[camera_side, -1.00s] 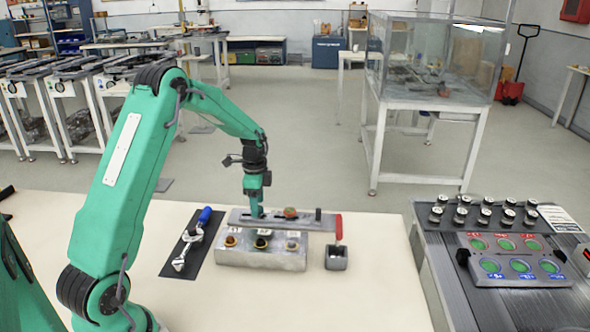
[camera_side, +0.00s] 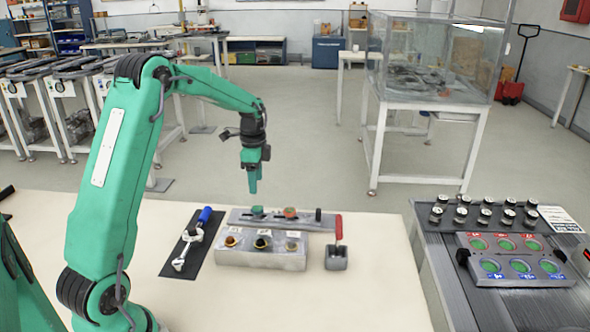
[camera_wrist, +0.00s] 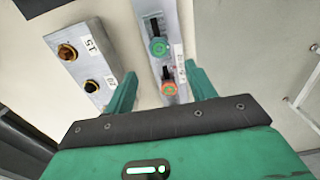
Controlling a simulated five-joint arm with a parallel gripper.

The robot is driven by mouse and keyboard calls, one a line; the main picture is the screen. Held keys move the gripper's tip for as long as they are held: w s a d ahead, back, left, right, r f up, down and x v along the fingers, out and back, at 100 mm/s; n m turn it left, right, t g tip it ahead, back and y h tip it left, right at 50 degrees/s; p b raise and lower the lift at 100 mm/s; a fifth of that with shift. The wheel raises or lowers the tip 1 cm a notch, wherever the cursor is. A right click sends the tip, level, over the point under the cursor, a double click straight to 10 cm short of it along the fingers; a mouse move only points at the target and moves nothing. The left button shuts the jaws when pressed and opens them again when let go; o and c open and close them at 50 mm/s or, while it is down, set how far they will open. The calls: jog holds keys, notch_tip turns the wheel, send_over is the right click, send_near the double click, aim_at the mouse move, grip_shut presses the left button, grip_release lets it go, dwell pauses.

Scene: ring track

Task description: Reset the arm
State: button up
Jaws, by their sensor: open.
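My gripper (camera_side: 253,188) hangs above the grey track plate (camera_side: 245,222) in the side view, open, empty and clear of it. In the wrist view its two green fingers (camera_wrist: 160,70) are spread apart. On the plate sit a green round piece (camera_side: 257,211) and an orange-red round piece (camera_side: 290,212); the wrist view shows the green piece (camera_wrist: 158,46) and the orange piece (camera_wrist: 168,88) between and beyond the fingers. A dark upright peg (camera_side: 318,215) stands near the plate's right end.
A grey block (camera_side: 262,260) with several round sockets stands in front of the plate. A blue-handled wrench (camera_side: 190,245) lies on a black mat to the left. A small grey box (camera_side: 336,260) with a red handle (camera_side: 339,227) stands right. The table's front is bare.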

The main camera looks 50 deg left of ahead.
jog(key=s+d+r+n+t, duration=0.35)
jog(key=s+d+r, duration=0.55)
jog(key=d+r, duration=0.4)
jog(key=s+d+n+t, duration=0.2)
jog(key=s+d+n, duration=0.3)
jog(key=s+d, duration=0.4)
jog(key=shift+s+d+f, duration=0.15)
jog(key=shift+s+f, duration=0.15)
jog(key=shift+s, duration=2)
jog(key=shift+n, duration=0.25)
